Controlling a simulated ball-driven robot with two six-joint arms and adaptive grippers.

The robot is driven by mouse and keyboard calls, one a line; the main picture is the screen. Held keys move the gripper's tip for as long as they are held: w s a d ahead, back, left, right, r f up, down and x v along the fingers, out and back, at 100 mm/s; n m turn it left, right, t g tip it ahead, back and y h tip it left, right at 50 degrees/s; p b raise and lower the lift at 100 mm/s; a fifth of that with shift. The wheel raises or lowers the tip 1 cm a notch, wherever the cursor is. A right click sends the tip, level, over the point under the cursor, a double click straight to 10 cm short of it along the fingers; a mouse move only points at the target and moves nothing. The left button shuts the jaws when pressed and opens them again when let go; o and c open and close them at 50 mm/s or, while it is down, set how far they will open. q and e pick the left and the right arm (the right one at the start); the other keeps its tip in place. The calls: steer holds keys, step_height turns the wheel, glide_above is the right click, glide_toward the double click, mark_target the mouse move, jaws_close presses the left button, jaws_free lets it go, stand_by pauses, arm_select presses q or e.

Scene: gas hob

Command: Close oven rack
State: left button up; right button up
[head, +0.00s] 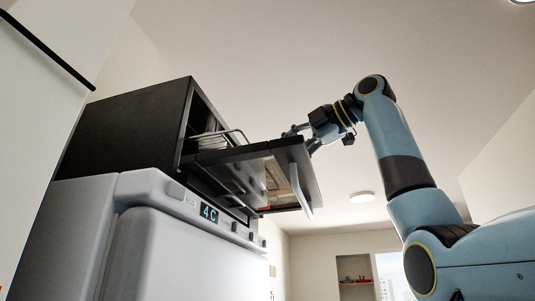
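A black oven (130,128) stands on top of a grey fridge, and I see it from below. Its door (290,165) is folded down and sticks out to the right, with a pale handle (300,190) at its outer end. A metal wire rack (238,133) shows in the oven opening, its front bar reaching out over the door. My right gripper (299,134) is just above the outer end of the door, to the right of the rack's bar and apart from it. The door edge partly hides its fingers, so I cannot tell how wide they are. My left gripper is out of view.
The grey fridge (185,245) with a lit display fills the lower left. A white panel with a black bar handle (45,45) is close at the far left. A wall niche (355,275) is far behind. The air right of the oven door is clear apart from my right arm.

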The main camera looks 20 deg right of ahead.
steer(key=p+x, duration=0.1)
steer(key=x, duration=0.3)
steer(key=shift+p+x, duration=0.3)
steer(key=shift+x, duration=0.5)
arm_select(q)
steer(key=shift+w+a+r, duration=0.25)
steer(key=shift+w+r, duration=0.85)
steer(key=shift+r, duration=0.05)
arm_select(e)
steer(key=shift+w, duration=0.1)
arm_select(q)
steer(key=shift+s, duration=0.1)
arm_select(e)
steer(key=shift+f, duration=0.1)
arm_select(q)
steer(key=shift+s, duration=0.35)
arm_select(e)
jaws_close()
